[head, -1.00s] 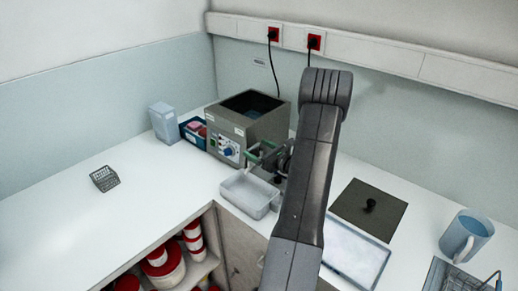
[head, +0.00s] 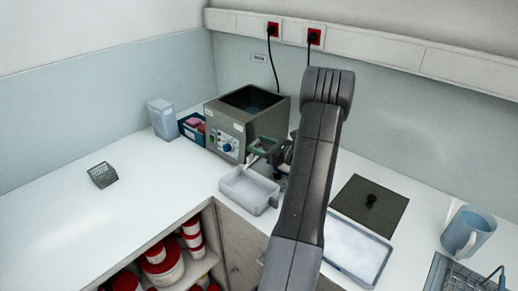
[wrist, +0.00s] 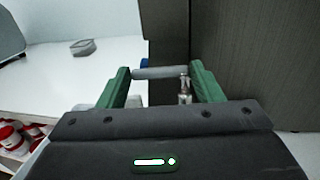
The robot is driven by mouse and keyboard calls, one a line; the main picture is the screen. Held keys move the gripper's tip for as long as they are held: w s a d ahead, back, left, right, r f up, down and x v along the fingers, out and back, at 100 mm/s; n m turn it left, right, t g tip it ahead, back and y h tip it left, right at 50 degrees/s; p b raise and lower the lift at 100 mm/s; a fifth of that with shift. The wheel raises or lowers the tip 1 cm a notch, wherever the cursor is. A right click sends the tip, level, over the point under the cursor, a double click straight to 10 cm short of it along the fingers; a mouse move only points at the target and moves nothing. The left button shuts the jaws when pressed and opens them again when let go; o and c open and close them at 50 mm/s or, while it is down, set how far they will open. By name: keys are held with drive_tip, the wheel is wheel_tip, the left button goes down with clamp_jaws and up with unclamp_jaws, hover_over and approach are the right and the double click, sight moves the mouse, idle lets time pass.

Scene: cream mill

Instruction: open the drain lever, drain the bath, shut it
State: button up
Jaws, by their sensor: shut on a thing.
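The bath (head: 225,118) is a grey metal box with an open top and a blue knob, standing at the back corner of the counter. Its inside is dark bluish, and I cannot tell the liquid level. My gripper (wrist: 163,82) has green fingers and is at the bath's right front side. It is shut on the drain lever (wrist: 160,72), a pale grey bar that spans between the fingers. A metal valve stem (wrist: 185,88) hangs below the lever's right end. A pale tray (head: 248,203) stands on the counter below and in front of the gripper. My arm hides part of this area.
A blue box with packets (head: 192,130) and a pale bin (head: 163,120) stand left of the bath. A dark lid with a knob (head: 370,205), a white-topped tray (head: 355,250) and a blue jug (head: 468,232) are at right. A small wire basket (head: 102,175) sits on the clear left counter.

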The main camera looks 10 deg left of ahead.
drive_tip(key=n+g, duration=0.1)
drive_tip(key=g, duration=0.1)
drive_tip(key=d+n+g+y+b, duration=0.1)
drive_tip(key=n+g, duration=0.1)
drive_tip(key=g, duration=0.1)
drive_tip(key=w+n+g+b, duration=0.1)
drive_tip(key=n+g, duration=0.1)
drive_tip(key=g, duration=0.1)
drive_tip(key=shift+d+y, duration=0.25)
drive_tip(key=shift+y, duration=0.05)
drive_tip(key=n+g+p, duration=0.2)
drive_tip(key=g+p, duration=0.1)
drive_tip(key=n+g+p, duration=0.1)
drive_tip(key=shift+w+d+r+g+h, duration=0.15)
drive_tip(key=shift+w+d+g+h, duration=0.15)
drive_tip(key=shift+w+h, duration=0.1)
drive_tip(key=shift+n+g+p, duration=0.3)
drive_tip(key=shift+p, duration=0.15)
drive_tip(key=o, duration=1)
drive_tip(key=shift+b, duration=0.4)
